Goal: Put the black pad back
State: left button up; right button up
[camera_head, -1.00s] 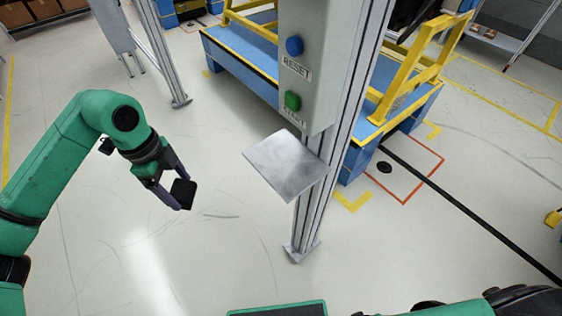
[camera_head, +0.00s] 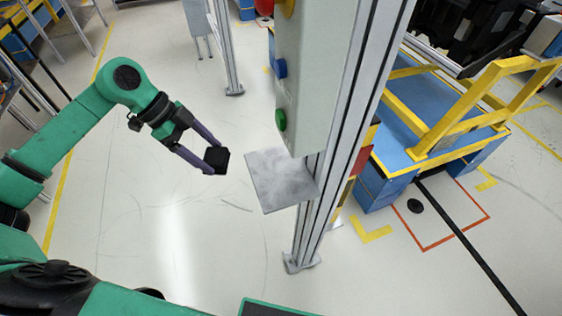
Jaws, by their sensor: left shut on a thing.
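The black pad (camera_head: 217,160) is a small dark block held between the fingertips of my left gripper (camera_head: 213,163). The gripper is shut on it and holds it in the air over the floor, left of a small metal shelf plate (camera_head: 282,182). A clear gap lies between the pad and the plate. The plate's top is bare, and it is fixed to an aluminium post (camera_head: 335,130). My right gripper is not in view.
A grey control box (camera_head: 312,75) with a green button (camera_head: 281,120) and a blue button (camera_head: 280,68) hangs on the post above the plate. A blue and yellow cart (camera_head: 420,120) stands behind to the right. Open floor lies left of the plate.

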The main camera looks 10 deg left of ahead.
pick_arm(q)
jog(key=d+p, duration=0.1)
jog(key=d, duration=0.3)
jog(key=w+d+p, duration=0.1)
jog(key=d, duration=0.3)
jog(key=w+d+p, duration=0.1)
jog(key=d, duration=0.4)
jog(key=shift+w+r+p, duration=0.15)
jog(key=shift+r+p, duration=0.1)
jog(key=shift+p, duration=0.15)
notch_tip(320, 180, down, 4)
jog(key=shift+d+r+p, duration=0.15)
jog(key=shift+r+p, duration=0.05)
jog(key=shift+p, duration=0.25)
jog(key=shift+f, duration=0.2)
jog(key=o, duration=1)
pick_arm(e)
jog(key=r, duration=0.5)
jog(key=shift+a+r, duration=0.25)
pick_arm(q)
jog(key=b+v, duration=0.2)
jog(key=v, duration=1)
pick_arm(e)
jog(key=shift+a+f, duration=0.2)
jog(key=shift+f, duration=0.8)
